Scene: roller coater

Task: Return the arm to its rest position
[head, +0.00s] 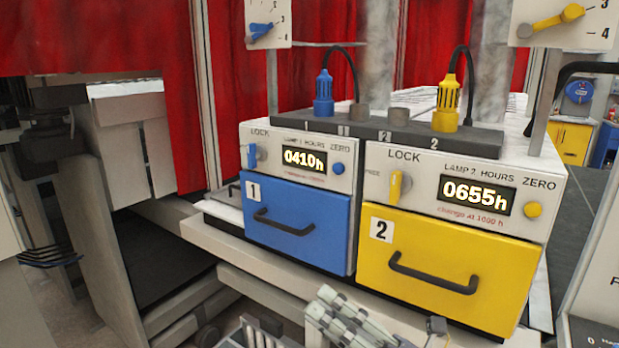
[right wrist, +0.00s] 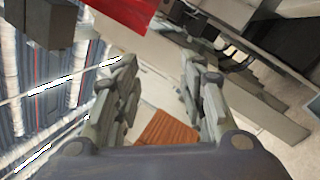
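My right gripper (head: 382,318) shows at the bottom edge of the head view, in front of and below the blue drawer (head: 290,222) and the yellow drawer (head: 440,268). Its pale segmented fingers are cut off by the frame. In the right wrist view the two fingers of my right gripper (right wrist: 160,72) stand apart with nothing between them, so it is open and empty. My left gripper cannot be made out in either view.
The lamp unit with the displays 0410h (head: 304,161) and 0655h (head: 478,195) stands close ahead. Blue (head: 323,93) and yellow (head: 446,100) plugs sit on top. Red curtains (head: 170,90) hang behind. A pale ledge (head: 225,237) juts out below the drawers.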

